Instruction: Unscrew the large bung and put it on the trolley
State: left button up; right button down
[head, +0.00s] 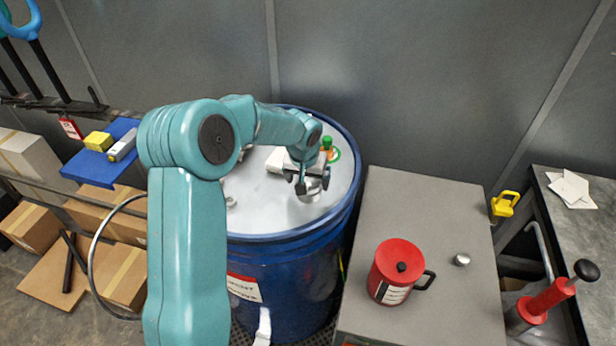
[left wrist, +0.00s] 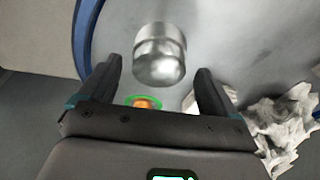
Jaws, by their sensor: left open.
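A blue drum (head: 285,265) with a pale grey lid stands at the centre of the head view. My left gripper (head: 312,182) is over the right part of the lid, open and empty. In the left wrist view, a silver, round-topped metal bung (left wrist: 160,55) sits between and slightly beyond the open fingertips, with gaps on both sides. In the head view the gripper mostly hides that bung. A grey flat-topped unit (head: 410,215), seemingly the trolley, stands right of the drum. My right gripper is not in view.
A red can (head: 398,270) and a small silver piece (head: 462,259) stand on the grey top; its back part is clear. A green-capped item (head: 327,142) and white crumpled cloth (left wrist: 285,125) lie on the lid. A dark bench (head: 595,235) is at far right.

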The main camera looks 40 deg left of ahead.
pick_arm(q)
jog(key=shift+w+f, duration=0.1)
jog(key=shift+f, duration=0.05)
jog(key=shift+w+f, duration=0.15)
jog(key=shift+a, duration=0.1)
